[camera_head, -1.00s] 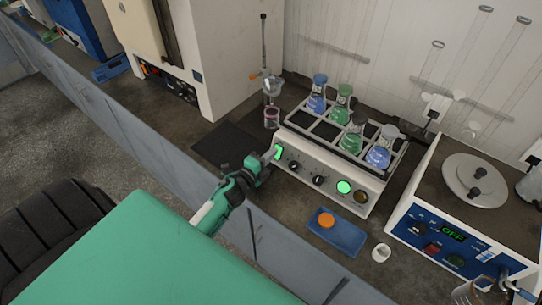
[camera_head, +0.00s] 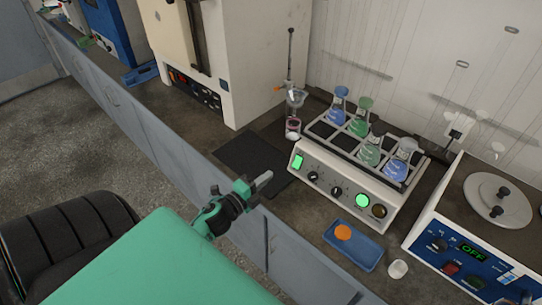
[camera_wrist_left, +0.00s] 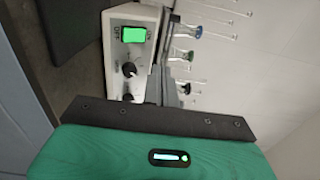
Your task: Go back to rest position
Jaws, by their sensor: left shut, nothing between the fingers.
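My left gripper (camera_head: 264,180) is shut and empty. It hangs over the front edge of the bench, to the left of the shaker (camera_head: 328,205) and apart from it. The shaker is a white box with a lit green rocker switch (camera_head: 298,161), black knobs and a round green light (camera_head: 362,201). Its rack holds several stoppered flasks with blue and green liquid. The green switch also shows in the left wrist view (camera_wrist_left: 133,35), lit, beyond my shut fingers (camera_wrist_left: 160,85). My right gripper is not in view.
A blue tray (camera_head: 365,258) with an orange disc and a small white cup (camera_head: 398,269) lie in front of the shaker. A device reading OFF (camera_head: 455,262) stands at right. A dark mat (camera_head: 248,160) lies left of the shaker. A large white machine (camera_head: 260,60) stands behind.

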